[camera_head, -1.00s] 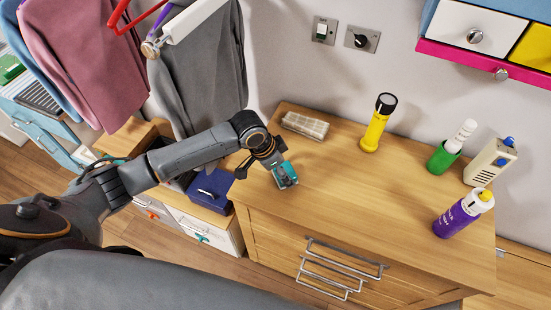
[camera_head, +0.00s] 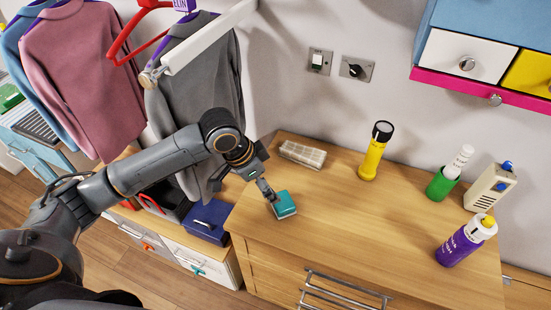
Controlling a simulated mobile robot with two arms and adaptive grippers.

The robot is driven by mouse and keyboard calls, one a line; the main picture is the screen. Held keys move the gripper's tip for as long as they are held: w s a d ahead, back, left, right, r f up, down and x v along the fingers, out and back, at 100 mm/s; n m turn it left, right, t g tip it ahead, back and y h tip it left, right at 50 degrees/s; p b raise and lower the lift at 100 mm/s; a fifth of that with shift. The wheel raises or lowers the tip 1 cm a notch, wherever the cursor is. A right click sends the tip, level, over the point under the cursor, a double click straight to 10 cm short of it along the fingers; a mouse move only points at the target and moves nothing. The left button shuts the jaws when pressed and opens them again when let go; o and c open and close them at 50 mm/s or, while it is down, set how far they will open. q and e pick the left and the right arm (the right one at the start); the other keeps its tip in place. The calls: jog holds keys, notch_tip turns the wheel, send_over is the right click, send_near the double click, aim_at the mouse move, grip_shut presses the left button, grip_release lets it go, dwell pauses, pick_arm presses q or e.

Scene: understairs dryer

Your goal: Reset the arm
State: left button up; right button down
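My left arm reaches in from the left, and its gripper (camera_head: 268,193) is over the left end of the wooden dresser top (camera_head: 340,212). A small teal box-like item (camera_head: 284,204) sits at the fingertips, by the dresser's left edge. The fingers are small and partly hidden, so I cannot tell whether they grip the item or only stand beside it. My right gripper is not in view.
On the dresser stand a pale ridged block (camera_head: 302,154), a yellow flashlight (camera_head: 376,151), a green-based bottle (camera_head: 449,173), a cream device (camera_head: 490,186) and a purple bottle (camera_head: 466,241). Clothes (camera_head: 85,75) hang at left. A blue box (camera_head: 206,221) sits lower left.

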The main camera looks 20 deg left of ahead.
pick_arm(q)
jog(key=s+d+f+n, duration=0.2)
jog(key=s+d+f, duration=0.4)
jog(key=s, duration=0.4)
jog(key=s+a+f+n+y, duration=0.3)
jog(key=s+a+n, duration=0.2)
jog(key=s+a, duration=0.5)
jog(key=s+d+f+g+b, duration=0.1)
jog(key=s+f, duration=0.1)
jog(key=f, duration=1.2)
jog(key=s+d+f+b, duration=0.1)
jog(key=s+f, duration=0.1)
jog(key=f, duration=1.3)
jog(key=s+a+f+g+b, duration=0.1)
jog(key=s+a+f, duration=0.2)
jog(key=s+f, duration=1.3)
jog(key=shift+f+b, duration=0.35)
jog(key=shift+f, duration=0.05)
